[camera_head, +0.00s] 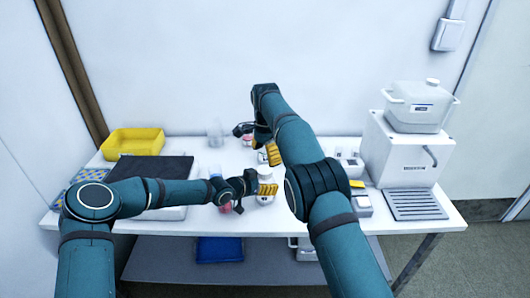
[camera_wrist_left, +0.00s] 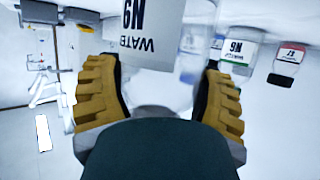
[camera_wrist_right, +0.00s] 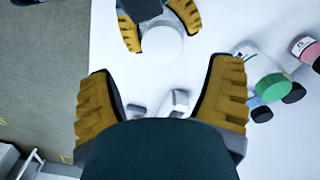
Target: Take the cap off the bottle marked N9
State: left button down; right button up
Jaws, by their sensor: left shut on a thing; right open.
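A clear bottle with a white cap (camera_head: 265,172) stands on the table. In the left wrist view its upside-down white label (camera_wrist_left: 150,40) reads WATER and seems to read N9. My left gripper (camera_head: 264,189) is shut on this bottle (camera_wrist_left: 160,88) from the side. In the right wrist view the round white cap (camera_wrist_right: 162,44) shows from above, between the left gripper's yellow fingers. My right gripper (camera_head: 267,146) is open and empty, above the table and beyond the bottle in the head view. Its fingers (camera_wrist_right: 160,100) are apart, with the cap off ahead of them.
A green-capped bottle (camera_wrist_right: 272,87) and a red-labelled bottle (camera_wrist_right: 305,48) stand near the held one. A yellow tray (camera_head: 134,142) and dark mat (camera_head: 150,167) lie left. A white instrument (camera_head: 405,152) carrying a lidded container (camera_head: 418,105) stands right.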

aim_at(265, 170)
jog(key=shift+a+r+m, duration=0.15)
jog(key=shift+r+m, duration=0.15)
jog(key=shift+m, duration=0.4)
jog(key=shift+f, duration=3.95)
jog(key=c, duration=1.3)
jog(key=n, duration=0.4)
jog(key=shift+n, duration=0.3)
jog(key=n, duration=0.4)
jog(key=shift+n, duration=0.4)
